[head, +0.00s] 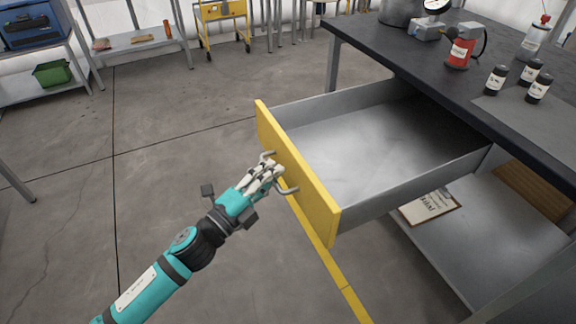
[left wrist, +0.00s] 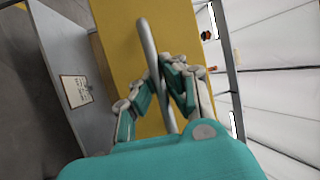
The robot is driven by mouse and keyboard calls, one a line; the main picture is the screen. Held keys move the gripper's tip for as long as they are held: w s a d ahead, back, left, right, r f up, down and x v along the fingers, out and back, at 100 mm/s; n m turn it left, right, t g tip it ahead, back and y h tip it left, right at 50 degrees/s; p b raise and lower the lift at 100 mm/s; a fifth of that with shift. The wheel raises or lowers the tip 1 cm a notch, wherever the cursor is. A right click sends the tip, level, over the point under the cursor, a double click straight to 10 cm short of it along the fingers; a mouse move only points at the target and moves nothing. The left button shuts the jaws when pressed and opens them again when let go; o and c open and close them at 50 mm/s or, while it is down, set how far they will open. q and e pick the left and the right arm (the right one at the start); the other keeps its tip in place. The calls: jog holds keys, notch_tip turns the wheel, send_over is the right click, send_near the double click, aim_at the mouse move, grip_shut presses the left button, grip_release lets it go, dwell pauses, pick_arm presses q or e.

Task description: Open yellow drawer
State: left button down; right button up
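The yellow drawer (head: 312,190) is pulled far out from under the dark-topped workbench, and its bare grey metal inside (head: 350,150) shows. Its yellow front also fills the middle of the left wrist view (left wrist: 120,40). A grey bar handle (head: 290,190) is fixed on that front. My left gripper (head: 268,172) is at the handle, with its fingers on both sides of the bar (left wrist: 146,42). The fingers look closed around it, though the exact contact is partly hidden. My right gripper is not in view.
The workbench top (head: 400,50) carries a red canister (head: 459,53) and several dark bottles (head: 496,80). A clipboard (head: 428,206) lies on the shelf below. A shelf with a green bin (head: 52,73) stands at the far left. The floor left of the drawer is clear.

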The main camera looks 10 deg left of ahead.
pick_arm(q)
jog(key=shift+s+a+f, duration=0.2)
jog(key=shift+s, duration=0.05)
jog(key=c, duration=1.4)
grip_release()
jog(key=shift+w+r, duration=0.1)
jog(key=v, duration=1.2)
jog(key=shift+r, duration=0.1)
